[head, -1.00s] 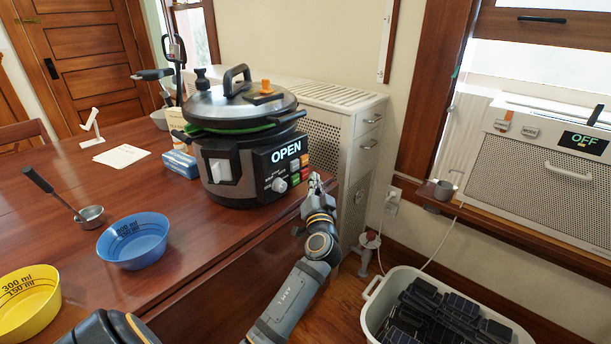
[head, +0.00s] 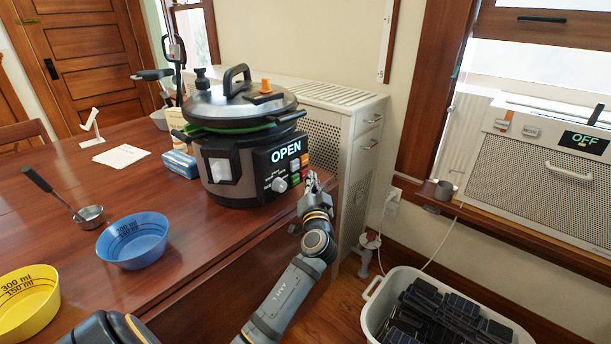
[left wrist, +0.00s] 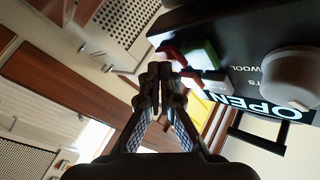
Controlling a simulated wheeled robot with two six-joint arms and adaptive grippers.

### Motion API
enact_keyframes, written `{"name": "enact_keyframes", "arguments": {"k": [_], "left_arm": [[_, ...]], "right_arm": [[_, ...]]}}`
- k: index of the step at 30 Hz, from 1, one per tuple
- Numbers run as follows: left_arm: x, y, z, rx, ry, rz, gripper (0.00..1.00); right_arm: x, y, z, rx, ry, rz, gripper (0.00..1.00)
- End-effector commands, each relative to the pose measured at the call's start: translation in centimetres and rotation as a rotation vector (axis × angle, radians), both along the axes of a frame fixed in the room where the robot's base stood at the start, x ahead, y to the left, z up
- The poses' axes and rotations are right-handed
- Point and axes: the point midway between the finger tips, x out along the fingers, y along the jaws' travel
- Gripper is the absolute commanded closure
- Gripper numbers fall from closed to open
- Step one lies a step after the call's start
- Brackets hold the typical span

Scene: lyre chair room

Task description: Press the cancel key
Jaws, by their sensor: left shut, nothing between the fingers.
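A pressure cooker (head: 232,165) stands on the wooden table with its lid on, and its display (head: 286,152) reads OPEN. Its front panel has a round knob (head: 279,185) and small coloured keys, including a green key (head: 296,177). In the left wrist view the panel is upside down, with the green key (left wrist: 203,54), a white key (left wrist: 212,83) and a red key (left wrist: 172,54). I cannot read which is the cancel key. My left gripper (head: 312,178) is shut and empty, right beside the keys; its fingertips (left wrist: 164,72) partly cover the red key. Contact is unclear. My right gripper is out of view.
A white cabinet (head: 342,130) is behind the cooker. A bin (head: 375,305) of dark items sits on the floor at right.

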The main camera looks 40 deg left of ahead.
Motion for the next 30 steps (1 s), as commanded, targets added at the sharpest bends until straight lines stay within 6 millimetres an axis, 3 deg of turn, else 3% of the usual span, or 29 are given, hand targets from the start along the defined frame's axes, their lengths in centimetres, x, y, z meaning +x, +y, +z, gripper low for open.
{"name": "enact_keyframes", "arguments": {"k": [22,30], "left_arm": [[0.1,0.6,0.0,0.000,0.000,0.000,1.00],[0.0,-0.5,-0.2,-0.002,0.000,0.000,1.00]], "right_arm": [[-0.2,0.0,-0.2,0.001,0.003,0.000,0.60],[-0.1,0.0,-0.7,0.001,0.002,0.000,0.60]]}}
